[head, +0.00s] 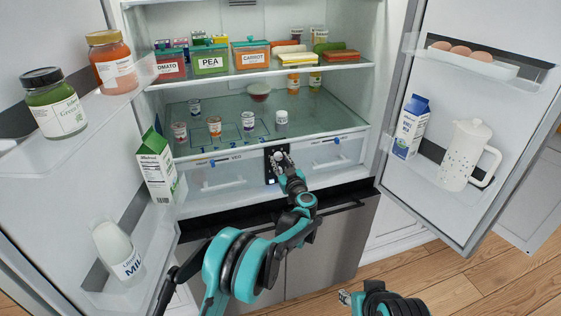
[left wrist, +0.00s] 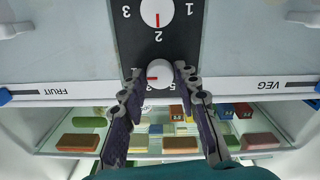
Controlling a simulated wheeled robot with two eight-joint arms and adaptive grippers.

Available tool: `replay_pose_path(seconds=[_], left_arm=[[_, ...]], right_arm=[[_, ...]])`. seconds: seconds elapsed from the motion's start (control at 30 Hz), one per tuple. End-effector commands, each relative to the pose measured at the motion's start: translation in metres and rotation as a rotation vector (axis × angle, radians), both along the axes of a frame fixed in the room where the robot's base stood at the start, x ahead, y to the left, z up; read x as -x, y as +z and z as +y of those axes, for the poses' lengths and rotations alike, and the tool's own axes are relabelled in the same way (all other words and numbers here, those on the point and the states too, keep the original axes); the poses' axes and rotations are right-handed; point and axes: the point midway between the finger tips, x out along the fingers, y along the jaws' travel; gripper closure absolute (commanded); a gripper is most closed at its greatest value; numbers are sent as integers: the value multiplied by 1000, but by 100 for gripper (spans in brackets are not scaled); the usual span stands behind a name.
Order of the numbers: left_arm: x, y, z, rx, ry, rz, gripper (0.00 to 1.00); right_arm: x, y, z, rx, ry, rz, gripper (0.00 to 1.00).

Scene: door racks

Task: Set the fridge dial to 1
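A black dial panel (left wrist: 126,42) sits between the two drawers below the lowest shelf. The left wrist view shows it upside down, with two white dials. One dial (left wrist: 158,12), higher in that picture, has its red mark at 2. The other dial (left wrist: 160,73) lies between my left gripper's fingertips, its red mark pointing left; its numbers are partly hidden. No label tells which is the fridge dial. My left gripper (head: 280,160) has its fingers apart, one each side of that dial; contact is unclear. My right gripper (head: 346,297) is low in the head view, away from the panel.
Both fridge doors stand open, holding jars, cartons, a milk bottle (head: 118,248) and a white pitcher (head: 466,154). Drawers flank the panel, left (head: 219,183) and right (head: 331,157). Shelves above hold boxes and small cups. Floor (head: 450,293) is clear at lower right.

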Motion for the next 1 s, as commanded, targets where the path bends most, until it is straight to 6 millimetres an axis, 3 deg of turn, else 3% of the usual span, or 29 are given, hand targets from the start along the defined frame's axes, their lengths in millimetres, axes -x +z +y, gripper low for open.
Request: replay_pose_path(seconds=[0.47,0.8,1.0], left_arm=[[8,1,-4,-1,-2,-1,50],[74,1,-25,-1,-4,0,50],[104,0,-35,0,-2,-1,50]], right_arm=[[0,0,0,0,0,0,60],[0,0,0,0,0,0,60],[0,0,0,0,0,0,60]])
